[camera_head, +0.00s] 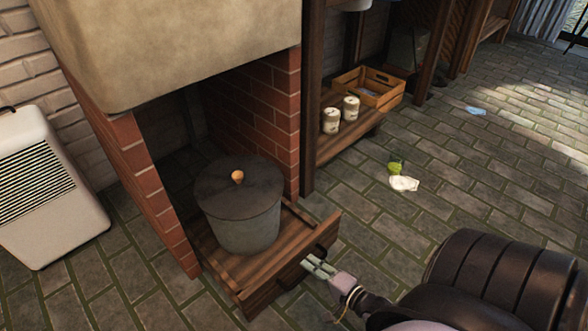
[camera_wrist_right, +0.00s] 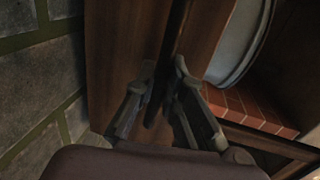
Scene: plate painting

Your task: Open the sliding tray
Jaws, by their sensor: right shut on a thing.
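The wooden sliding tray (camera_head: 262,272) sits low between two brick pillars and stands partly out from under the stone block. A grey lidded pot (camera_head: 240,225) with an orange knob stands on it. The tray's front has a dark handle (camera_head: 303,268). My right gripper (camera_head: 312,265) is at this handle. In the right wrist view, the two fingers of my right gripper (camera_wrist_right: 164,90) are on either side of the dark handle bar (camera_wrist_right: 174,45) and shut on it. The pot's side shows at the right of that view. My left gripper is not in view.
A white louvred unit (camera_head: 45,185) stands at the left. Green and white scraps (camera_head: 402,180) lie on the paved floor. The floor in front of the tray is clear.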

